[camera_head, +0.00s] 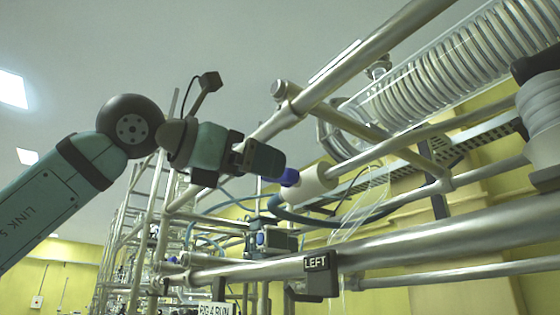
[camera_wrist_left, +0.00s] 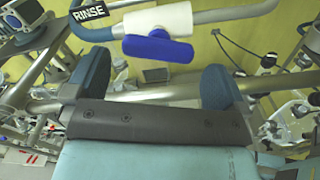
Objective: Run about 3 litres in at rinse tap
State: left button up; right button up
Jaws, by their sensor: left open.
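The rinse tap shows in the left wrist view as a white body (camera_wrist_left: 143,18) with a blue handle (camera_wrist_left: 157,47), next to a black "RINSE" label (camera_wrist_left: 90,10). In the head view the white tap body (camera_head: 316,180) and a bit of the blue handle (camera_head: 290,178) show just past my left gripper (camera_head: 278,168). My left gripper is open. In the wrist view its two blue-grey fingers (camera_wrist_left: 155,72) stand wide apart, with the handle beyond and above the gap. Nothing is between the fingers. My right gripper is not seen.
Steel frame tubes (camera_head: 430,235) cross close around the tap. A coiled glass condenser (camera_head: 450,70) sits at upper right. A "LEFT" sign (camera_head: 318,263) hangs on the lower tube. A blue-grey hose (camera_wrist_left: 220,14) runs from the tap. More rig framework stands behind.

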pick_arm(q)
jog(key=p+x, duration=0.1)
jog(key=x, duration=0.4)
jog(key=shift+w+d, duration=0.1)
jog(key=shift+w, duration=0.05)
jog(key=c, duration=0.6)
jog(key=shift+c, duration=0.2)
